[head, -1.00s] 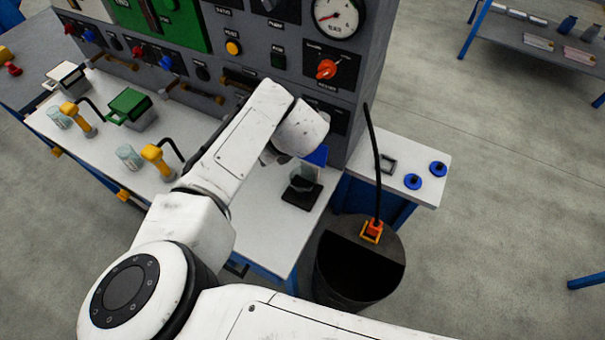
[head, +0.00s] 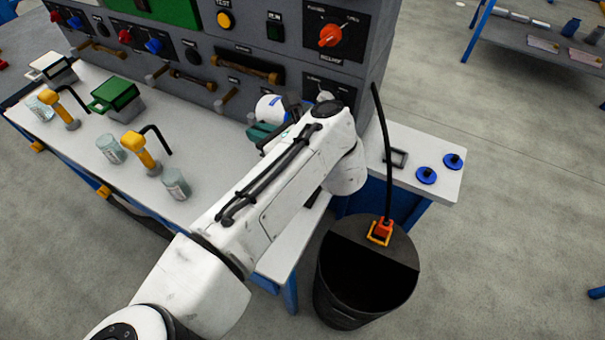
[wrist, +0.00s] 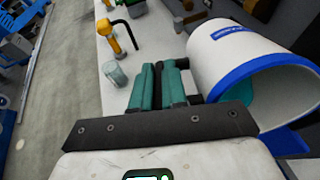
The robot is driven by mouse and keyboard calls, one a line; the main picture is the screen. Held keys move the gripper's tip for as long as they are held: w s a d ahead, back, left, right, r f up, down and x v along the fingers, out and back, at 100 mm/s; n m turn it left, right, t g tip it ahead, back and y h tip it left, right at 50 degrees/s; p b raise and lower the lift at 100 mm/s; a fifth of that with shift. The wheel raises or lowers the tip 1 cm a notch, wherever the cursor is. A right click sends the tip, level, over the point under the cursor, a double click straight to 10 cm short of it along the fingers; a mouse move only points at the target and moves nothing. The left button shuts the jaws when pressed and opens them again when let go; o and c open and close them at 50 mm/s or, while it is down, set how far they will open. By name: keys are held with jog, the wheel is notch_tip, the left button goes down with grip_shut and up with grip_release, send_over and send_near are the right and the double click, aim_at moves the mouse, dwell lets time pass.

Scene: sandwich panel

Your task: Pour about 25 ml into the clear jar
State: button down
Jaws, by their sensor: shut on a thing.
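My gripper (wrist: 160,88) has teal fingers shut on the dark handle of a white jug (wrist: 235,50) with a blue rim. The jug's mouth faces the wrist camera; teal shows inside, and I cannot tell its tilt or fill. In the head view the jug (head: 270,107) is held above the bench by the panel, partly behind my arm. Clear jars stand on the bench: one (head: 176,183) near my arm, one (head: 111,148) by a yellow tap, one (head: 46,98) farther left. A jar (wrist: 115,73) also shows left of the fingers. The jug is apart from them.
Yellow taps with black spouts (head: 140,150) stand among the jars. A green-lidded box (head: 115,95) sits behind them. The grey control panel (head: 225,60) rises behind the bench. A black bin (head: 350,305) and a side table with blue knobs (head: 426,175) are at right.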

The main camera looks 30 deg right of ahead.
jog(key=shift+f+t+b, duration=0.2)
jog(key=shift+t+b, duration=0.1)
jog(key=shift+b, duration=0.2)
jog(key=shift+r, duration=0.2)
jog(key=shift+r+t+y+b, duration=0.3)
jog(key=shift+t+b, duration=0.4)
jog(key=shift+b, duration=0.25)
jog(key=shift+w+d+b, duration=0.15)
jog(key=shift+w+b, duration=0.15)
jog(key=shift+w, duration=0.15)
dwell(0.4)
jog(key=shift+w+t, duration=0.2)
jog(key=shift+t, duration=0.1)
jog(key=shift+w+r, duration=0.1)
jog(key=shift+w, duration=0.15)
jog(key=shift+w+b, duration=0.25)
jog(key=shift+b, duration=0.1)
